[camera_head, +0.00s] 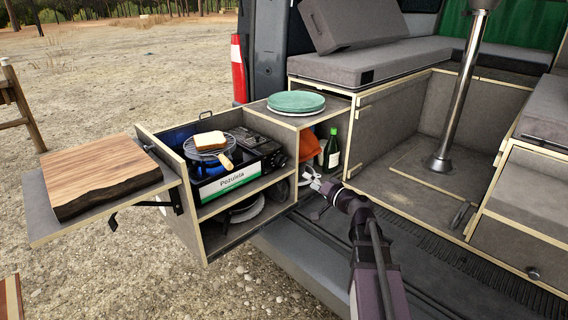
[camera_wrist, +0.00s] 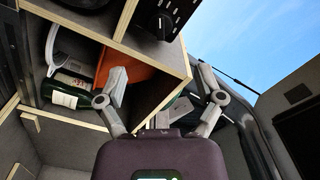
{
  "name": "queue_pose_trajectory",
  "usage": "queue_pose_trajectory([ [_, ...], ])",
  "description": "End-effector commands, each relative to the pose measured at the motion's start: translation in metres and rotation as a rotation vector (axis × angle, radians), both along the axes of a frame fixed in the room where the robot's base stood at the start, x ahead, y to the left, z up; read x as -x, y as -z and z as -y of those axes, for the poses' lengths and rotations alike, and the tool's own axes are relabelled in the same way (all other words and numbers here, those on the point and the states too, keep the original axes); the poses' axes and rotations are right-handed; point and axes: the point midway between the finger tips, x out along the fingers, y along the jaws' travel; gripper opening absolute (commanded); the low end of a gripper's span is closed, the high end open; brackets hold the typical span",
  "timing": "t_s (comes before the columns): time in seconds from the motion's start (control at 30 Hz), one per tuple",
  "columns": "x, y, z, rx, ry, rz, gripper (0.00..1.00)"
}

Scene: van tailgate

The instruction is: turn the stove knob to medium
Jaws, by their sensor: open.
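The camping stove (camera_head: 257,145) sits on the upper shelf of the pull-out kitchen unit, with a green-and-white label on its front. Its dark knob (camera_head: 278,159) is at the right end of the front, small and hard to make out; its setting cannot be read. My gripper (camera_head: 313,178) is to the right of the stove and slightly lower, apart from the knob. In the wrist view my gripper (camera_wrist: 162,75) is open and empty, its fingers spread. A black part of the stove (camera_wrist: 168,20) shows at the top there.
A grill rack with toast (camera_head: 210,140) stands on the stove's left side. A green plate (camera_head: 296,102) lies on the cabinet top. An orange bag (camera_head: 309,146) and green bottle (camera_head: 332,150) stand in the niche near my gripper. A wooden board (camera_head: 100,175) is at left.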

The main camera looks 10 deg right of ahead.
Motion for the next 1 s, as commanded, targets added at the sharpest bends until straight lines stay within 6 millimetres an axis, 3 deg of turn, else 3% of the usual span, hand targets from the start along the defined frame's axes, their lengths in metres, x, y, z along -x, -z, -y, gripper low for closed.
queue_pose_trajectory([
  [0.27, -0.001, -0.002, 0.002, 0.182, 0.000, 0.120, 0.90],
  [1.0, -0.003, -0.007, 0.011, 1.045, 0.001, 0.686, 0.90],
])
